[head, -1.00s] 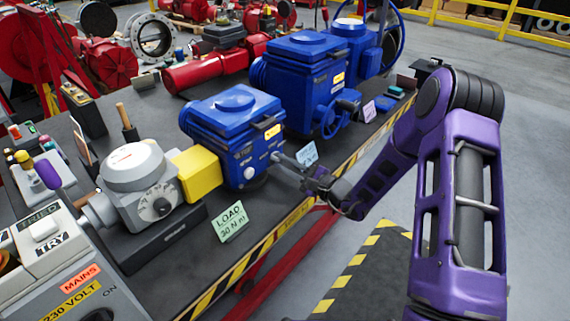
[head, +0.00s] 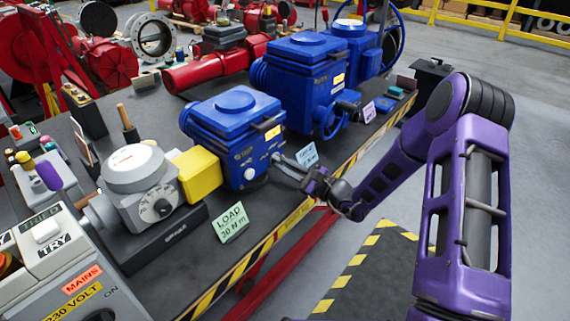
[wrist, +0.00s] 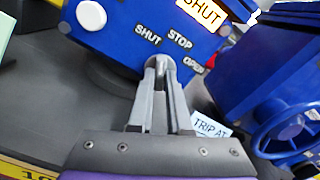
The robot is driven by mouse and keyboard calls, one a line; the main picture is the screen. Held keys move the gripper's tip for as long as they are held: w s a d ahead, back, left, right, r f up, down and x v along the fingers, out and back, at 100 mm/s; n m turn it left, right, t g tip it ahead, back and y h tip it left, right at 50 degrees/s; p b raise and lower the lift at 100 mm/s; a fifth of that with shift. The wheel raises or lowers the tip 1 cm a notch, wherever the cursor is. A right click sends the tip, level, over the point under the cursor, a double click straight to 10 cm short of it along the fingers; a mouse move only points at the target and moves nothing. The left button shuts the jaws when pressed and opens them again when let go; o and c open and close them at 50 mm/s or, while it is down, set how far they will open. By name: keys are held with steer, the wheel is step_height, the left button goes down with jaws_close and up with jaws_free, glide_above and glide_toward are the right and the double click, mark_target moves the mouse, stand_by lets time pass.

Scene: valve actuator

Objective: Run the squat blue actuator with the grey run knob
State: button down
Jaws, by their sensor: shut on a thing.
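The squat blue actuator (head: 232,135) stands on the dark bench, joined by a yellow coupling to a grey unit. The wrist view shows the actuator's face (wrist: 120,50) with the words SHUT, STOP and OPEN around the grey run knob (wrist: 160,66). My gripper (wrist: 160,75) is shut on this knob, one finger on each side. The fingers hide much of the knob, and I cannot tell its exact setting. A window above the words reads SHUT (wrist: 203,12). In the head view my gripper (head: 278,163) meets the actuator's front face.
A white button (wrist: 91,15) sits left of the knob. A larger blue actuator (head: 305,75) with a handwheel stands close on the right. A TRIP AT card (wrist: 212,126) and a LOAD card (head: 231,222) stand on the bench. The floor in front is clear.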

steer(key=m+p, duration=0.1)
steer(key=m, duration=0.4)
steer(key=shift+m, duration=0.3)
stand_by(0.4)
steer(key=c, duration=0.9)
jaws_free()
steer(key=shift+o, duration=0.2)
steer(key=v, duration=1.7)
steer(key=shift+s, duration=0.2)
steer(key=shift+d+f, duration=0.1)
steer(key=shift+d, duration=0.05)
